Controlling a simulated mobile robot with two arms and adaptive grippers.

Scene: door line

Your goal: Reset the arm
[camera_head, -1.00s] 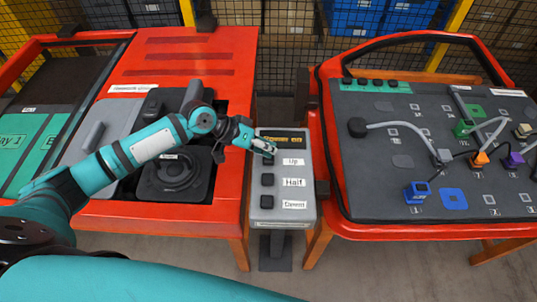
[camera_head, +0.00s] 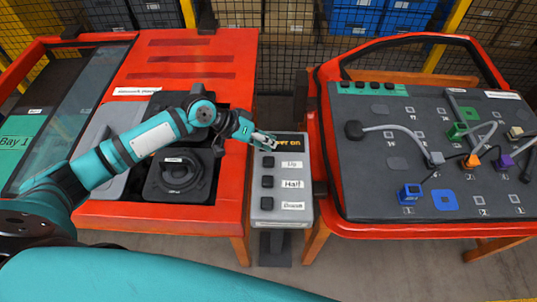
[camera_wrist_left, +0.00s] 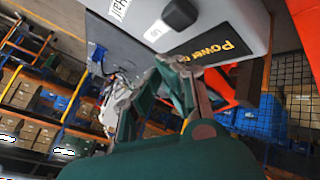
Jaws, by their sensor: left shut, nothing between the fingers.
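My left arm reaches in from the left in the head view. Its gripper (camera_head: 264,139) is shut and empty, at the top of the grey button box, in front of the "Power on" display (camera_head: 291,142). The box (camera_head: 296,220) carries three dark buttons: Up (camera_head: 267,162), Half (camera_head: 267,182) and a lower one (camera_head: 267,203) whose label is blurred. All three show clear of the fingers. In the left wrist view the shut fingers (camera_wrist_left: 178,75) are beside the box (camera_wrist_left: 225,20), below its display text. My right gripper is not in view.
A red console (camera_head: 215,100) with a round dark dial (camera_head: 178,174) lies under my left arm. A red-framed grey panel (camera_head: 375,195) with cables and coloured plugs stands right. A mesh fence (camera_head: 275,60) and storage bins (camera_head: 355,18) are behind.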

